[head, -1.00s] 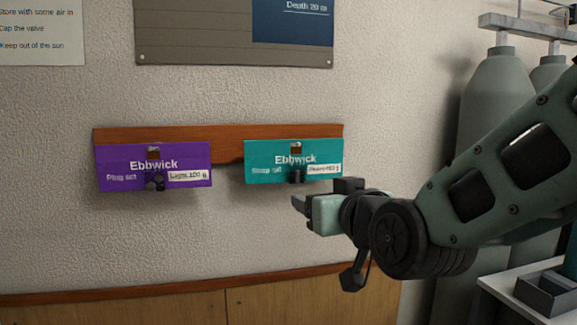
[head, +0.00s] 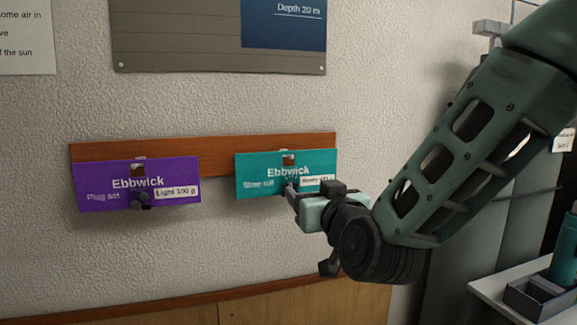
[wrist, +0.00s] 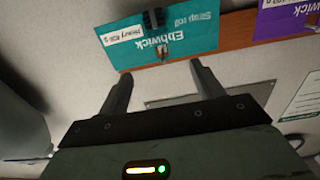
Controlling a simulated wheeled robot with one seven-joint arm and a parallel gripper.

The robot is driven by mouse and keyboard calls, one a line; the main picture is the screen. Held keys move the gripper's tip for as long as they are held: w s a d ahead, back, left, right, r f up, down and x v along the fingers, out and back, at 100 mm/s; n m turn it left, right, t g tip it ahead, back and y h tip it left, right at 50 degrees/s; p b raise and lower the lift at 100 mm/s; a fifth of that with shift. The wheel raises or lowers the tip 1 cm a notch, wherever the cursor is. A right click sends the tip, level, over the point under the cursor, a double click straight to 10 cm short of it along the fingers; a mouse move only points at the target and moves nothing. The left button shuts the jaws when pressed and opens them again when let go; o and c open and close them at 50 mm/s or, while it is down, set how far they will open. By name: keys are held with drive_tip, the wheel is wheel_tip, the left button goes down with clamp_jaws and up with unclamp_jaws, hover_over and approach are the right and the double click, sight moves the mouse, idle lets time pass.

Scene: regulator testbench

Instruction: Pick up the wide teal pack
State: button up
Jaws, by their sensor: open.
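The wide teal pack (head: 259,183) hangs by its slot on the wooden rail on the wall, marked "Ebbwick" with a white label. In the wrist view the teal pack (wrist: 193,38) appears upside down beyond the fingertips. My gripper (head: 290,190) is at the pack's lower front in the head view, and its finger overlaps the pack there. The wrist view shows my gripper (wrist: 165,82) open with nothing between its two fingers. Whether a finger touches the pack, I cannot tell. Part of the pack's lower right edge is hidden behind the gripper.
A purple pack (head: 105,187) hangs to the left on the same wooden rail (head: 215,150). A grey board (head: 175,35) is above. Grey cylinders and a white table (head: 490,290) with a dark tray (head: 537,297) are at the right. The wall below the packs is clear.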

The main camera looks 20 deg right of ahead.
drive_tip(key=shift+w+a+p, duration=0.1)
drive_tip(key=shift+w+p, duration=0.3)
drive_tip(key=shift+p, duration=0.85)
drive_tip(key=shift+p, duration=0.4)
drive_tip(key=p, duration=0.5)
approach(291, 180)
drive_tip(key=w+r, duration=0.1)
drive_tip(key=w, duration=0.3)
drive_tip(key=shift+w+f+p, duration=0.25)
drive_tip(key=shift+w+p, duration=0.4)
drive_tip(key=shift+w, duration=0.6)
drive_tip(key=shift+w+f+p, duration=0.2)
drive_tip(key=shift+w+p, duration=0.4)
drive_tip(key=shift+w, duration=0.65)
drive_tip(key=shift+c, duration=0.3)
